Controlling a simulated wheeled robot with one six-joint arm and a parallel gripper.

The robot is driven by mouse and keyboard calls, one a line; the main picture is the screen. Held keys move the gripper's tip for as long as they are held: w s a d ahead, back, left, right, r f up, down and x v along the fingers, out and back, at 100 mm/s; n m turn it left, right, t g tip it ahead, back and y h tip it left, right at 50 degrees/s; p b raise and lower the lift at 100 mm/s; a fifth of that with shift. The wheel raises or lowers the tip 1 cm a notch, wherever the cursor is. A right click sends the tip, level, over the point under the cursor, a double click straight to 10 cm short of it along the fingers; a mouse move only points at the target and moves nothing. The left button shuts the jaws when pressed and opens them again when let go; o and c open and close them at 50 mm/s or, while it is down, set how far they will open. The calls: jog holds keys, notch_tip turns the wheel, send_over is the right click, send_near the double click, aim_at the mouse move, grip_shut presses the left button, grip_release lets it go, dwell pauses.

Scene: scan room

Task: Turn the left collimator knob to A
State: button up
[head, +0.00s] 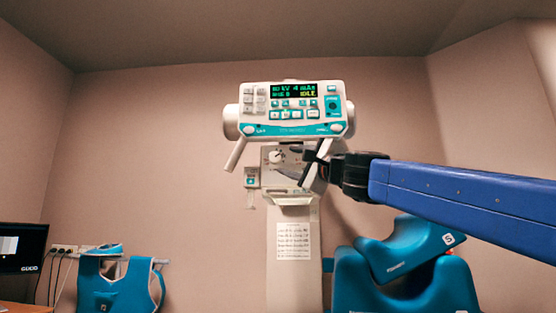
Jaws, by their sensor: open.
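White handles slant down at the left (236,155) and right (322,165) of the panel. A small wall box (252,177) is left of the collimator. A paper sheet (293,240) hangs below. Blue aprons and a monitor (22,247) are lower down.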

aim_at(276, 158)
jog(key=shift+x, duration=3.9)
jog(key=shift+c, duration=0.4)
jog(key=c, duration=1)
